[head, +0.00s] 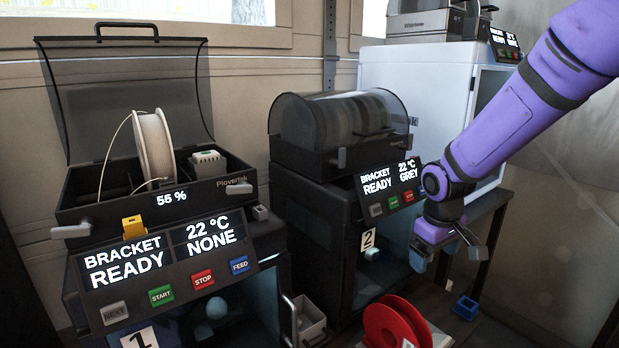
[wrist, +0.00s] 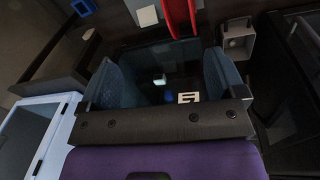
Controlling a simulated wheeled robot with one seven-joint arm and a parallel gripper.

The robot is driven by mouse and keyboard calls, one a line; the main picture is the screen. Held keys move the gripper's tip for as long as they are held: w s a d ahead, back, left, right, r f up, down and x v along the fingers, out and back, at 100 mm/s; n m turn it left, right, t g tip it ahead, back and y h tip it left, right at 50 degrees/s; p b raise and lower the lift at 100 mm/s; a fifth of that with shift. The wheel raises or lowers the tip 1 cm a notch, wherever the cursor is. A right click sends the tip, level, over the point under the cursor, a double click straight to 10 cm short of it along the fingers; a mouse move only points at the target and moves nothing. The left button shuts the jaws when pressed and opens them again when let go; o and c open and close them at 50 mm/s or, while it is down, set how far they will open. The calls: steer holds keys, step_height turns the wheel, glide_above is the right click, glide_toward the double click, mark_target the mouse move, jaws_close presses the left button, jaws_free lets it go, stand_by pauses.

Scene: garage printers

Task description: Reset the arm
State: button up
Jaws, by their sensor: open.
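My gripper (head: 446,253) is on the right of the head view, at the end of my purple arm. It points downward in front of printer 2 (head: 325,215). In the wrist view my gripper (wrist: 170,84) shows two blue-grey finger pads spread wide apart, with nothing between them. Beyond the pads lie a dark panel and a white number label (wrist: 188,98). The gripper looks apart from the printer, though the exact gap is hard to tell.
Printer 1 (head: 170,265) stands at left, lid raised, with a white spool (head: 154,146) in its open top box. A red spool (head: 396,322), a grey bin (head: 310,322) and a blue tray (head: 465,307) stand low in front. A white cabinet printer (head: 420,85) is behind my arm.

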steer(key=s+d+r+m+t, duration=0.2)
steer(key=s+r, duration=0.7)
steer(key=s, duration=0.3)
steer(key=s+d+r+m+t, duration=0.1)
steer(key=s+r+m, duration=0.2)
steer(key=s+r, duration=0.6)
steer(key=shift+s+d+r+t+y, duration=0.15)
steer(key=shift+s+d+t+y, duration=0.25)
steer(key=shift+s, duration=1.5)
